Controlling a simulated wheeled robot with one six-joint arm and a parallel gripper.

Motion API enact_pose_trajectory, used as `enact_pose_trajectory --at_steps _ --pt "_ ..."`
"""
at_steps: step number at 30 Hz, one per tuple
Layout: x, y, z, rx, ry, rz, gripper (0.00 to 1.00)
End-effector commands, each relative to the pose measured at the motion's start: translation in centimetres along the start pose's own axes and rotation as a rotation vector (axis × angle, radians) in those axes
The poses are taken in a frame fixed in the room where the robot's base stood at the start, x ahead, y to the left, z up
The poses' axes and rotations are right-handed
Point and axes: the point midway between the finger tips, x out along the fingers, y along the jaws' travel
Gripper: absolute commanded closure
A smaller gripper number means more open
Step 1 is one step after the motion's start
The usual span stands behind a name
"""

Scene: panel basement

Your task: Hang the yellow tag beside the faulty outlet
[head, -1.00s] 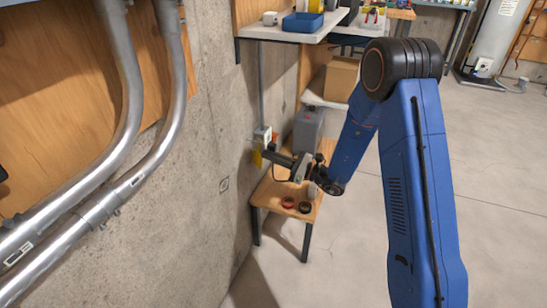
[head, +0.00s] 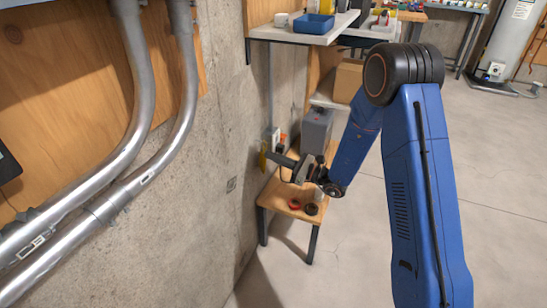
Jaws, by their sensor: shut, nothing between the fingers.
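The yellow tag (head: 263,155) shows as a narrow yellow strip at the concrete wall, just below and left of a small pale outlet box (head: 274,138). What it hangs from is too small to make out. My gripper (head: 271,157) points left toward the wall, with its dark tip just right of the tag in the picture. It is shut and empty. Whether the tip touches the tag or the wall cannot be told. The lettering on the tag and any fault sign on the outlet are too small to read.
A shelf (head: 290,36) juts out above. Metal conduits (head: 150,165) run along the left wall. Open floor lies right.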

Motion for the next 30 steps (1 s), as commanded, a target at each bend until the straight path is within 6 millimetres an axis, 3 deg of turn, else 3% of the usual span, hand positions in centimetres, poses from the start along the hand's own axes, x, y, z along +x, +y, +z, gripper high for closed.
enact_pose_trajectory --at_steps 11,14,23,30 --pt "0.0 0.1 -0.2 0.002 0.005 0.001 1.00" --pt "0.0 0.1 -0.2 0.002 0.005 0.001 0.80" --pt "-0.1 0.2 -0.3 0.004 0.007 0.002 0.80" --pt "-2.7 0.1 -0.5 0.005 0.010 -0.002 0.80"
